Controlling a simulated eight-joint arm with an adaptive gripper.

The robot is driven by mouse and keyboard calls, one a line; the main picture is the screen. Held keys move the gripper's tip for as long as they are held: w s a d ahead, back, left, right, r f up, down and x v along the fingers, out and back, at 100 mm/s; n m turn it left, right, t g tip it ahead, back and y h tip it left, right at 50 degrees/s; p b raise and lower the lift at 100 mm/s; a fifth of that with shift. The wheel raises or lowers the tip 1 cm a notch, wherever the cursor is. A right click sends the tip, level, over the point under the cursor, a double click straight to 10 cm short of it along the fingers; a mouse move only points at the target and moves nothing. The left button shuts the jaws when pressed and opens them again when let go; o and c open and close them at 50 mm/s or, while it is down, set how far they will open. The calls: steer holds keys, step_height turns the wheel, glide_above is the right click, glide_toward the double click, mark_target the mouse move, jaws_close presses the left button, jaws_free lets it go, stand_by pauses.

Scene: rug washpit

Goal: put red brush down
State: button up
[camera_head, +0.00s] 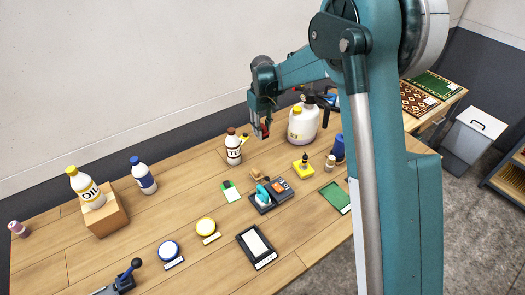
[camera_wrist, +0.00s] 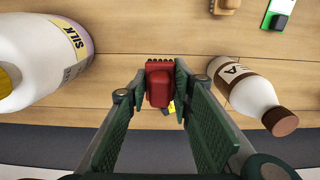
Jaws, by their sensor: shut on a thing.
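My gripper (camera_head: 262,132) is over the back part of the wooden table, between a white jug and a brown-capped bottle. It is shut on the red brush (camera_head: 266,128). In the wrist view the red brush (camera_wrist: 159,82) sits between the two green fingers (camera_wrist: 157,90), with its dark bristles at the far end. The brush seems above the tabletop; whether it touches cannot be told. A small yellow thing behind the brush is mostly hidden.
The white jug (camera_head: 303,124) stands close right of my gripper, the bottle (camera_head: 233,150) close left.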

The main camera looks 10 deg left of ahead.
glide_above(263, 151)
steer(key=shift+s+a+f, duration=0.1)
steer(key=shift+f, duration=3)
steer(key=shift+f+b, duration=0.3)
steer(key=shift+f, duration=1.55)
steer(key=shift+f, duration=0.2)
steer(key=o, duration=0.9)
steer(key=shift+r, duration=0.15)
step_height(263, 151, up, 12)
steer(key=shift+r+p, duration=0.1)
steer(key=shift+p, duration=0.25)
